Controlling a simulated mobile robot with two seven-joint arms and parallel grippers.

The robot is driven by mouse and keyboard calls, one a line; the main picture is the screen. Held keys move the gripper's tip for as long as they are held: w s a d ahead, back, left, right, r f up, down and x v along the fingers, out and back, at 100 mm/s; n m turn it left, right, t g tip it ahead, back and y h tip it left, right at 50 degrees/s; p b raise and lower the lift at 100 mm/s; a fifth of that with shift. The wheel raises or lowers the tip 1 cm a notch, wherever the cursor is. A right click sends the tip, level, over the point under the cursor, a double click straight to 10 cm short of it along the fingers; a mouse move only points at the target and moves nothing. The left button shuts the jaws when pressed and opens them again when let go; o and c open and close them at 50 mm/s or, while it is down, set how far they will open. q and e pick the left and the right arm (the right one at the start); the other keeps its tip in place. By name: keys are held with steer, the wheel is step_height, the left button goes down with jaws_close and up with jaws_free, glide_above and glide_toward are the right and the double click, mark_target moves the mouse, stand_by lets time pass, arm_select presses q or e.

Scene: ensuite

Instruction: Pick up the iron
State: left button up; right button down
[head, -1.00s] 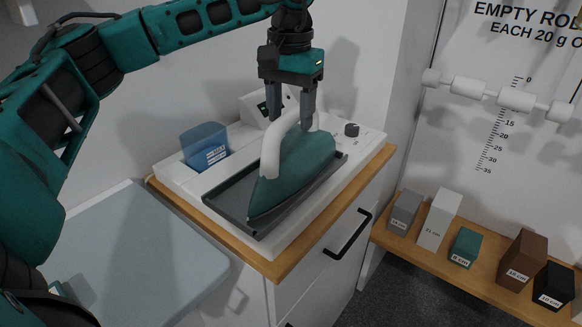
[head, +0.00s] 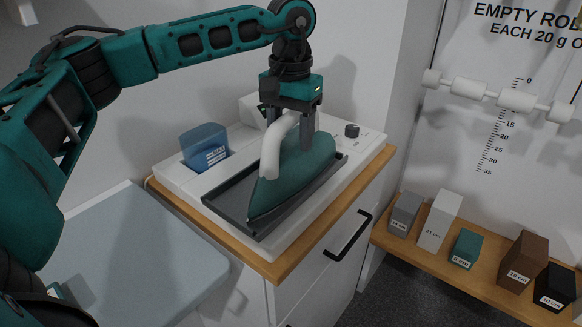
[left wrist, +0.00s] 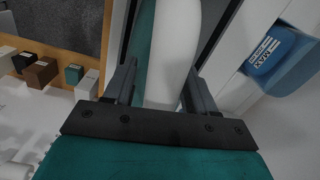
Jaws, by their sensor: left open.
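The iron (head: 300,170) has a teal body and a white handle (head: 271,155). It rests in a dark grey tray (head: 228,207) on a white station on the wood-topped cabinet. My left gripper (head: 291,135) points down over the iron, its fingers on either side of the handle. In the left wrist view the white handle (left wrist: 172,50) runs between the two open fingers of the left gripper (left wrist: 158,85), with the teal body beside it. My right gripper is not in view.
A blue container (head: 205,147) and a dark knob (head: 352,130) are on the white station (head: 180,175). A pale ironing surface (head: 130,260) lies at lower left. Several labelled blocks stand on a wooden shelf (head: 395,243) at right, below a white roller bar (head: 500,95).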

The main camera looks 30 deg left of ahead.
arm_select(q)
steer(key=shift+c, duration=0.5)
jaws_close()
stand_by(0.9)
